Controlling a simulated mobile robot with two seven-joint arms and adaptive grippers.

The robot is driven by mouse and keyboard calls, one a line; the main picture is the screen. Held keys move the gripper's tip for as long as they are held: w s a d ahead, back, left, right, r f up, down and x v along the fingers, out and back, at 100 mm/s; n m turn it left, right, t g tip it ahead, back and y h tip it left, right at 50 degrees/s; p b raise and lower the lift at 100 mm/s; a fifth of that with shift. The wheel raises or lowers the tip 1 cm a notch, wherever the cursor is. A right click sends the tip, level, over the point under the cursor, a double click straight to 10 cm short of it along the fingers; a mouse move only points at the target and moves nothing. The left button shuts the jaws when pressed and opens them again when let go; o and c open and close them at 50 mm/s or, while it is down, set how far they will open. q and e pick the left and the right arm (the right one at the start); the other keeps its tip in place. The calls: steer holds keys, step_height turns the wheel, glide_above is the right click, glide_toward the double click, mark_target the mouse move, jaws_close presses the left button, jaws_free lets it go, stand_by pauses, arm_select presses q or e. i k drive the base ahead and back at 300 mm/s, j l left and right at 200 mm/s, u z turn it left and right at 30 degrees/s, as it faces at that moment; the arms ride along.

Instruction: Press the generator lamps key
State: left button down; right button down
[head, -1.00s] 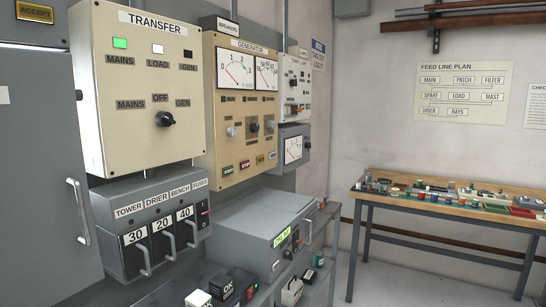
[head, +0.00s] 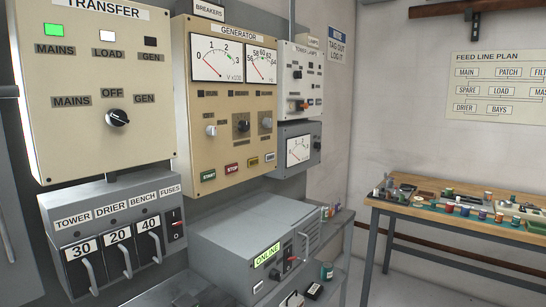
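The beige generator panel (head: 226,127) is on the wall left of centre. Two dial gauges, a volt gauge (head: 217,59) and a second gauge (head: 262,62), sit at its top. Knobs and a dark central switch (head: 241,126) sit mid-panel. A row of small keys runs along its bottom edge: a green START key (head: 208,177), a red STOP key (head: 234,168), a yellowish key (head: 253,161) and a pale key (head: 270,157). The lettering on the last two is too small to read. Neither of my grippers is in view.
The transfer panel (head: 88,133) and the fuse box (head: 108,198) are to the left. A grey ONLINE unit (head: 235,242) juts out below the generator panel. A small tower lamps panel (head: 300,105) hangs to its right. A cluttered wooden bench (head: 385,206) stands at right.

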mark_target(270, 157)
steer(key=i+l+u, duration=0.1)
steer(key=l, duration=0.25)
steer(key=i+l+u, duration=0.1)
steer(key=i+l, duration=0.25)
steer(key=l, duration=0.4)
steer(key=i+l+u, duration=0.15)
steer(key=l, duration=0.25)
steer(key=i+l+u, duration=0.1)
steer(key=l, duration=0.25)
steer(key=i+l+u, duration=0.1)
steer(key=l, duration=0.3)
steer(key=i+l+u, duration=0.1)
steer(key=l, duration=0.35)
steer(key=i, duration=0.05)
